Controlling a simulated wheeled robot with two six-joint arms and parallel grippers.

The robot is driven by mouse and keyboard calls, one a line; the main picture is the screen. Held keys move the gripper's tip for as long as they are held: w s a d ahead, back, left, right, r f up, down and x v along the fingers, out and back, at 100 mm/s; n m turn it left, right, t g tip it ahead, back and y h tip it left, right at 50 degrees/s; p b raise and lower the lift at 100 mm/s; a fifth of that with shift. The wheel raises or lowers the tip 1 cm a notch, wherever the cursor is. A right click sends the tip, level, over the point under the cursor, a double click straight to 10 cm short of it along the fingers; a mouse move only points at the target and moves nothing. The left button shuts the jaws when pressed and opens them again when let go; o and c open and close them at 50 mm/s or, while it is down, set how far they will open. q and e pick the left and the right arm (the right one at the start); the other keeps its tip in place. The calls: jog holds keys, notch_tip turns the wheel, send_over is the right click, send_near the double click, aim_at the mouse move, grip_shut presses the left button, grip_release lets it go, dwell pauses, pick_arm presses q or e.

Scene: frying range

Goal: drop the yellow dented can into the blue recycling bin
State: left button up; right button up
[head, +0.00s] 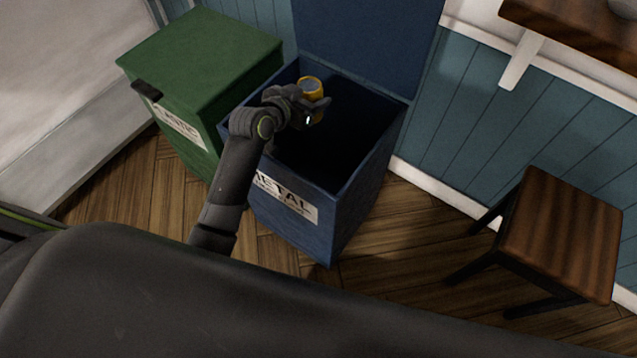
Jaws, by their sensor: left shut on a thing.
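The yellow can (312,86) is in my left gripper (315,103), which is shut on it. The gripper holds the can over the open mouth of the blue recycling bin (345,209), toward its back left side. The fingers cover part of the can, so its dent cannot be made out. The blue bin has its lid (365,40) raised at the back and a label reading METAL on its front. The bin's inside is dark and its floor is hidden. My right gripper is not in view.
A green bin (205,55) with a closed lid stands just left of the blue bin. A wooden stool (560,235) stands at the right by the panelled wall. A wooden shelf (585,30) juts out at upper right. Wooden floor (410,240) is clear between blue bin and stool.

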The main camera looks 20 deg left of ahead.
pick_arm(q)
jog(key=o, duration=1)
jog(key=shift+o, duration=0.2)
jog(key=shift+s+a+r, duration=0.15)
jog(key=shift+s+r, duration=0.05)
jog(key=shift+s, duration=0.15)
jog(key=p+v, duration=0.3)
jog(key=v, duration=1.3)
jog(key=shift+s, duration=0.35)
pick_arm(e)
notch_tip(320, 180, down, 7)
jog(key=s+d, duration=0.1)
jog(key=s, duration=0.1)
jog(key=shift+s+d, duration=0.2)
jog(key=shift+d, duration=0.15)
